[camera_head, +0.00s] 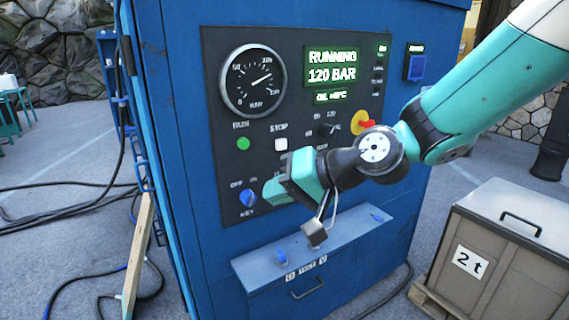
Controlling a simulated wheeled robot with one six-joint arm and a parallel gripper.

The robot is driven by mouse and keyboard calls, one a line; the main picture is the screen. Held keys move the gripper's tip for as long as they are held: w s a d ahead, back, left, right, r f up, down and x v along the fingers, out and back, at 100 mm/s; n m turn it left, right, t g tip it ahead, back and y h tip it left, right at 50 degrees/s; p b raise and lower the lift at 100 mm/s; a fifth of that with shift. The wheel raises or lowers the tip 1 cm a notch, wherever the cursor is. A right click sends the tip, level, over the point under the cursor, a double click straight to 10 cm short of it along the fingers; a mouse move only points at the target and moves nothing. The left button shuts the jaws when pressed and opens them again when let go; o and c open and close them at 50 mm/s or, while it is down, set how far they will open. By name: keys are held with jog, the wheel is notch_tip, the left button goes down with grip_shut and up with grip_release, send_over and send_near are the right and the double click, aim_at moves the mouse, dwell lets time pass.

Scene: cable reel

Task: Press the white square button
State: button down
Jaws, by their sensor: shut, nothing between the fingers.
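The white square button (281,144) sits under the STOP label on the black panel (215,95) of a blue cabinet. It shows whole and uncovered. My gripper (268,193) is in front of the lower part of the panel, below the button and to the right of the blue key knob (248,197). It is shut and holds nothing. Its fingertips point left, and I cannot tell whether they touch the panel. The arm covers part of the panel's lower right.
A green RUN button (243,143), a gauge (253,80) and a lit display (332,66) reading RUNNING 120 BAR are on the panel. A red and yellow knob (363,124) is near my arm. A ledge (345,238) juts out below. A crate (510,240) stands at right.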

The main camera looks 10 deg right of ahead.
jog(key=w+d+f+m+t+h+b, duration=0.1)
jog(key=w+d+f+m+t+h, duration=0.1)
jog(key=w+d+m+t, duration=0.3)
jog(key=w+d+f+m+t+h+b, duration=0.1)
jog(key=w+d+f+m+t, duration=0.3)
jog(key=w+d+m, duration=0.4)
jog(key=shift+w+t+h, duration=0.6)
jog(key=shift+w+h, duration=0.1)
jog(key=shift+w, duration=0.4)
jog(key=shift+r, duration=0.1)
jog(key=p, duration=0.9)
send_near(280, 150)
jog(key=x, duration=0.6)
jog(key=shift+r, duration=0.1)
jog(key=shift+x, duration=0.75)
jog(key=shift+w, duration=0.1)
